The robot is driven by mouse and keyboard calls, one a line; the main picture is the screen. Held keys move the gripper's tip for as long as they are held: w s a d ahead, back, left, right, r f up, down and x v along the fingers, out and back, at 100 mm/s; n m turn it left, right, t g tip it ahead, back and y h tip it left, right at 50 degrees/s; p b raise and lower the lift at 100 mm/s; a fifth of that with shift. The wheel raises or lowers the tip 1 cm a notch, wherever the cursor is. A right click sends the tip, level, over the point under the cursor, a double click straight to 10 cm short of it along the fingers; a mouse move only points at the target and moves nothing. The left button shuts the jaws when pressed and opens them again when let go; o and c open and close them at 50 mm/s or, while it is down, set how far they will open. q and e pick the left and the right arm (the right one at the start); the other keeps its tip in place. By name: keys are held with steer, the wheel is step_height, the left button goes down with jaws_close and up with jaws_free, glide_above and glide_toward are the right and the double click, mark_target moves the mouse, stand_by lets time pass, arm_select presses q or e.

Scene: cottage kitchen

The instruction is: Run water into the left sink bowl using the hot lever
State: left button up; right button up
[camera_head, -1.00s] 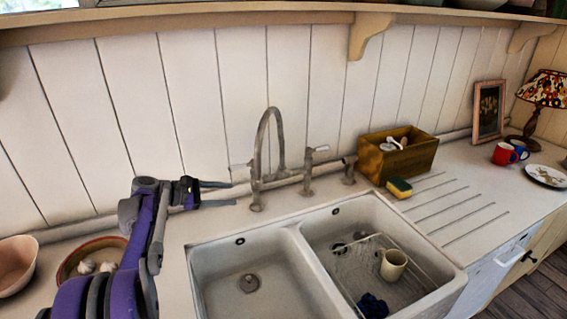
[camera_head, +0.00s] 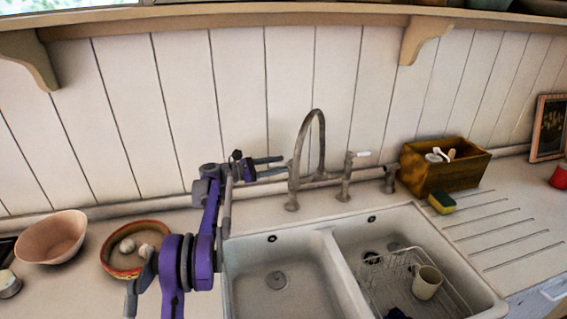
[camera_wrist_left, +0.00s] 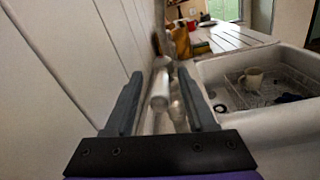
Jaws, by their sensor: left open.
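The grey tap with its arched spout (camera_head: 318,120) stands behind the sink. A lever with a pale handle (camera_head: 351,158) rises to the right of the spout. My left gripper (camera_head: 284,166) is open, its fingers pointing right at the tap's left side. In the left wrist view a pale, rounded lever handle (camera_wrist_left: 160,90) shows between the open fingers (camera_wrist_left: 162,100); I cannot tell whether they touch it. The left sink bowl (camera_head: 260,290) is empty, with a drain in its floor. No water is seen running. My right gripper is out of view.
The right bowl (camera_head: 345,240) holds a wire rack (camera_head: 385,285) and a cream mug (camera_head: 427,283). A wooden box (camera_head: 445,175) and a sponge (camera_head: 442,203) are to the right. A pink bowl (camera_head: 52,238) and a dish (camera_head: 125,262) stand left. The wall is close behind the tap.

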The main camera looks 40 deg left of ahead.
arm_select(q)
steer(key=shift+x, duration=1)
steer(key=shift+c, duration=0.2)
steer(key=shift+s+r, duration=0.1)
jaws_close()
